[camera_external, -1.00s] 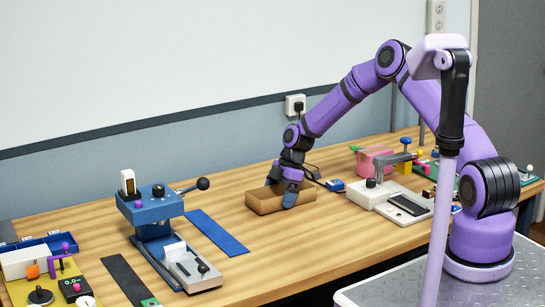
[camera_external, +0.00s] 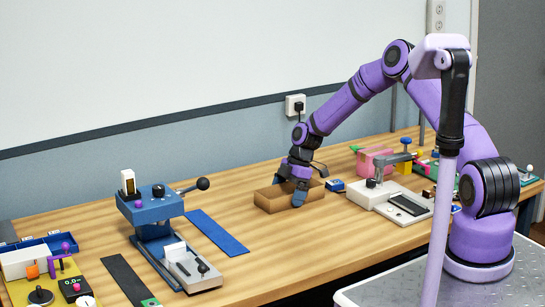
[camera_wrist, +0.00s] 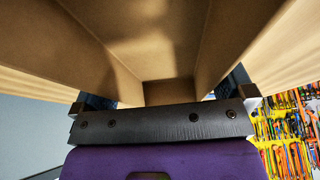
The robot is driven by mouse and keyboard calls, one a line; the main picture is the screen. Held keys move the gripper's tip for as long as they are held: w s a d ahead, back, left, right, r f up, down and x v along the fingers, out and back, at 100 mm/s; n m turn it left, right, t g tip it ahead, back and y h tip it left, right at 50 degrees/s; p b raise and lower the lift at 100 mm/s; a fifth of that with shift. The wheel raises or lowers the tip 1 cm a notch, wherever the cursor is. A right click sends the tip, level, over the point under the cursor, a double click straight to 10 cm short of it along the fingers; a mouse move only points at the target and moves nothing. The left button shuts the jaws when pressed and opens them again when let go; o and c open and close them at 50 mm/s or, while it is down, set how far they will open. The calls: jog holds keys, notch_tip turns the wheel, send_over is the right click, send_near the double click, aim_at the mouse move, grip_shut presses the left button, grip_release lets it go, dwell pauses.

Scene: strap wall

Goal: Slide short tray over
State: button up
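The short tray is a brown open box (camera_external: 277,206) lying on the wooden bench in the middle of the external view. My gripper (camera_external: 295,193) is down at the tray's right part, with a blue finger against its near side. In the wrist view the tray's inside (camera_wrist: 150,40) fills the middle, and my gripper (camera_wrist: 165,95) has a finger outside each long wall. It appears shut across the tray's width. The finger pads are mostly hidden.
A blue strip (camera_external: 217,232) lies left of the tray, beside a blue lever press (camera_external: 152,205). A white device (camera_external: 392,198) and a small blue meter (camera_external: 335,185) stand to the right. Bare bench shows in front of the tray.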

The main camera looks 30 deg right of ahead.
jog(key=shift+r, duration=0.1)
jog(key=v, duration=1)
jog(key=shift+r, duration=0.25)
jog(key=shift+d, duration=0.1)
jog(key=s+r+m+t+h, duration=0.15)
jog(key=s+r+m, duration=0.25)
jog(key=s+r, duration=0.85)
jog(key=s+r+m+t+h, duration=0.1)
jog(key=s+r+m+h, duration=0.25)
jog(key=s+r, duration=0.9)
jog(key=s+d+r+m+t, duration=0.1)
jog(key=s+r+m, duration=0.2)
jog(key=s, duration=0.5)
jog(key=s+d+r+m+t, duration=0.1)
jog(key=s+m, duration=0.3)
jog(key=s, duration=0.5)
jog(key=s+d+r+m+t, duration=0.1)
jog(key=s+r+m, duration=0.3)
jog(key=s, duration=0.5)
jog(key=shift+d+r, duration=0.2)
jog(key=shift+r, duration=0.1)
